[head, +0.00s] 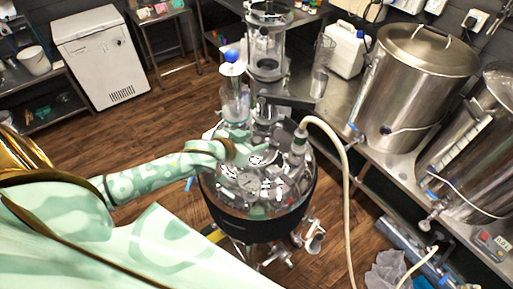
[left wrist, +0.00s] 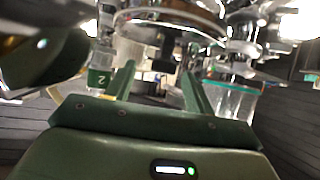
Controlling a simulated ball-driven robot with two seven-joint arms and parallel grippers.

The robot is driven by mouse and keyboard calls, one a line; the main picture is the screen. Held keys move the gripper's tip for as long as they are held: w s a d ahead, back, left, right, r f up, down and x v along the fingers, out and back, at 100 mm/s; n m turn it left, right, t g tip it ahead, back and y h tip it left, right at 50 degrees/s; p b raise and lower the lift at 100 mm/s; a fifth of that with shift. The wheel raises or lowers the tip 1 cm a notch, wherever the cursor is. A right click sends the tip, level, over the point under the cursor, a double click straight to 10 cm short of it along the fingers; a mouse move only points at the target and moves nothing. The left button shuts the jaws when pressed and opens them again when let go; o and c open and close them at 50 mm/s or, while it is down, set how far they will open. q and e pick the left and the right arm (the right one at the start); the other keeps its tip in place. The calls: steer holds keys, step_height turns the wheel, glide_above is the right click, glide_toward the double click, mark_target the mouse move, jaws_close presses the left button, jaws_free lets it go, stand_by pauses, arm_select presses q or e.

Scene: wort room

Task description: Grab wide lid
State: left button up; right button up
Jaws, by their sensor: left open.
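A glass reactor vessel (head: 258,198) with a dark lower band stands in the middle of the head view, and a wide clear lid with several necks and fittings covers its top. My left arm reaches in from the left, and my left gripper (head: 250,150) is over the vessel's top, among the necks. In the left wrist view, its two fingers (left wrist: 157,85) are apart with nothing clearly held between them. A shiny round rim (left wrist: 170,22) shows just beyond the fingertips; I cannot tell whether they touch it. A steel pot at the right carries a broad domed lid (head: 428,45).
A steel bench (head: 345,98) runs along the right with a white jug (head: 345,50) on it. A pale hose (head: 347,170) hangs from the vessel's right neck. A white appliance (head: 100,60) stands at the back left. Wooden floor (head: 165,125) is clear at the left.

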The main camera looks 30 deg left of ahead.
mark_target(256, 139)
arm_select(q)
steer(key=x, duration=0.4)
steer(key=shift+w+a+f+b, duration=0.15)
steer(key=shift+w+f+b, duration=0.05)
steer(key=shift+w+b, duration=0.15)
steer(key=shift+s, duration=0.1)
jaws_close()
steer(key=shift+r, duration=0.1)
